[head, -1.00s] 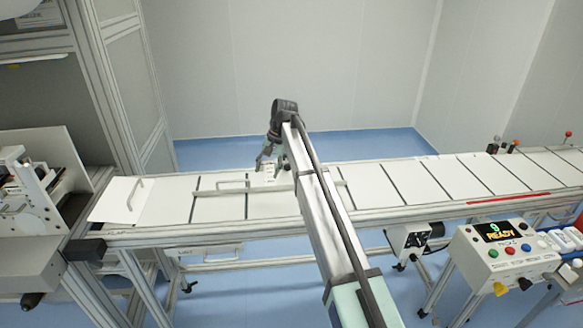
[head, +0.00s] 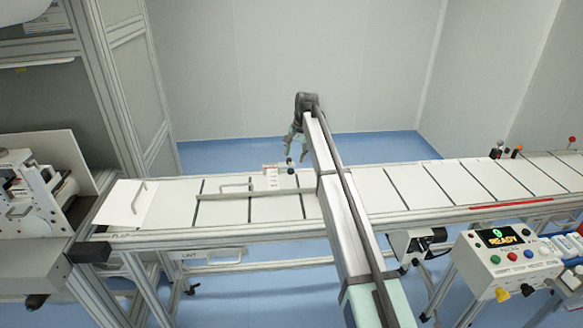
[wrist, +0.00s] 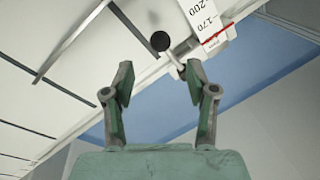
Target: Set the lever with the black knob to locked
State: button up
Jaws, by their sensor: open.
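The lever's black knob (wrist: 160,41) shows in the wrist view at the end of a short light shaft (wrist: 175,62). The knob lies just beyond and between my open fingertips, with nothing held. In the head view a small dark knob (head: 290,161) stands near the far edge of the table, beside a white scale plate (head: 271,178). My gripper (head: 293,155) hangs just behind that edge, close to the knob. The scale (wrist: 207,22) with numbers and a red line is beside the lever in the wrist view. I cannot read a locked mark.
The long white table (head: 400,185) has dark cross strips and a raised rail (head: 260,195). A handle (head: 236,184) lies left of the scale. More knobs, including a red one (head: 571,140), are at far right. A control box (head: 505,250) reads READY. Blue floor is clear behind.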

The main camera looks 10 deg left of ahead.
aim_at(291, 169)
jog(key=f, duration=0.2)
jog(key=a+f+p, duration=0.1)
jog(key=f, duration=0.5)
jog(key=shift+w+a+p, duration=0.25)
jog(key=shift+p, duration=0.1)
grip_shut()
